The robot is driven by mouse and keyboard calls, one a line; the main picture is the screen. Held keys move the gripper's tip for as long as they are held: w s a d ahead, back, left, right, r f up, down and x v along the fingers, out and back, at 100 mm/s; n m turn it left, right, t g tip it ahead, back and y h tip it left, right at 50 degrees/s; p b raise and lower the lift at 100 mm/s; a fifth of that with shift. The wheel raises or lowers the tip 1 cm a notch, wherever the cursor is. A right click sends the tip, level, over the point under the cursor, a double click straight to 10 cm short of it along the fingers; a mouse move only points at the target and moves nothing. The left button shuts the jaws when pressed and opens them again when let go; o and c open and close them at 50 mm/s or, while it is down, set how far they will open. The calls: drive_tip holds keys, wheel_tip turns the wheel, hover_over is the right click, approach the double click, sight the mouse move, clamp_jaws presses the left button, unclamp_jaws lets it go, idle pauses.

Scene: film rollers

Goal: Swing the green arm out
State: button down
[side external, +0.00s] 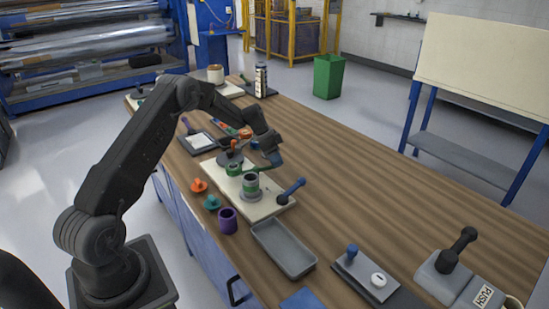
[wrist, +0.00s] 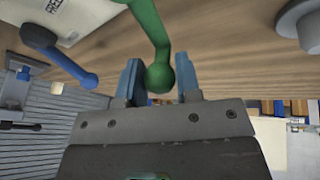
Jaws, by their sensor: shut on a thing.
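The green arm (wrist: 150,25) comes in from the top of the wrist view and ends in a round green knob. My gripper (wrist: 160,82) has its two blue fingers on either side of that knob and is shut on it. In the side view my gripper (side external: 275,160) is low over the cream board (side external: 274,208), at its far right side. The green arm is small and partly hidden there. A blue arm (side external: 290,190) on the board's right edge also shows in the wrist view (wrist: 70,58).
A grey and green cylinder (side external: 251,185) stands on the board close to my gripper. A grey tray (side external: 284,250) is in front.

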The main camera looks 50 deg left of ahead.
drive_tip(key=shift+s+d+m, duration=0.15)
drive_tip(key=shift+d+m, duration=0.2)
drive_tip(key=shift+m, duration=0.25)
drive_tip(key=shift+s+d+m+g+h, duration=0.1)
drive_tip(key=shift+d+m+g+h, duration=0.05)
drive_tip(key=shift+m+g+h, duration=0.15)
drive_tip(key=c, duration=0.8)
unclamp_jaws()
drive_tip(key=shift+r, duration=0.1)
drive_tip(key=v, duration=1.3)
drive_tip(key=shift+r, duration=0.3)
